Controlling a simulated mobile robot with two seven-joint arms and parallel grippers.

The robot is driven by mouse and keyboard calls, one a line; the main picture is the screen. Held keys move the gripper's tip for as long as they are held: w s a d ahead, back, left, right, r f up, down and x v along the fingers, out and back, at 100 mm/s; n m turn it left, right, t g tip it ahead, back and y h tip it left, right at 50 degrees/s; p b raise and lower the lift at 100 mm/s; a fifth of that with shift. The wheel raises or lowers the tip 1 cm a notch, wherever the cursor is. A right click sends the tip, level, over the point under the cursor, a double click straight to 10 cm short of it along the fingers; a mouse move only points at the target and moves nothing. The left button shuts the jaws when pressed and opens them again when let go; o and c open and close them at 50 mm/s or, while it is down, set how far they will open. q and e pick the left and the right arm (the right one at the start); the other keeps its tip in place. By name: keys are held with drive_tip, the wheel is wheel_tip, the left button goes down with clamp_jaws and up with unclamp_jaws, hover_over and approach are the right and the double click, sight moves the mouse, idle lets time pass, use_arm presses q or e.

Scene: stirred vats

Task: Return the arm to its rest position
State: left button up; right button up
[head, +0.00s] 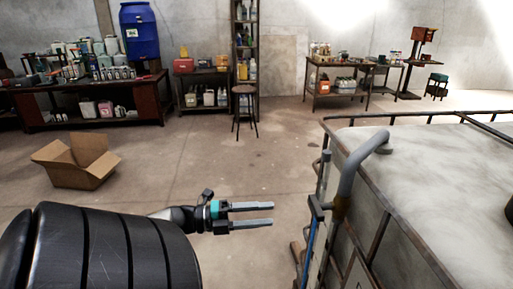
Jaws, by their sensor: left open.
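My left gripper (272,214) shows at the lower middle of the head view, at the end of my black left arm. Its two grey fingers point right and are apart, with nothing between them. It is in the air over the floor, to the left of the large pale vat (440,165) and apart from it. My right gripper is not in view.
A grey bent pipe (352,170) and a blue rod (308,250) stand at the vat's left edge. An open cardboard box (78,165) lies on the floor at left. A stool (244,92) and loaded tables (92,110) stand farther back. The middle floor is clear.

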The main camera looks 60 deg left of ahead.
use_arm(q)
drive_tip(key=shift+s+a, duration=0.3)
drive_tip(key=shift+s, duration=0.25)
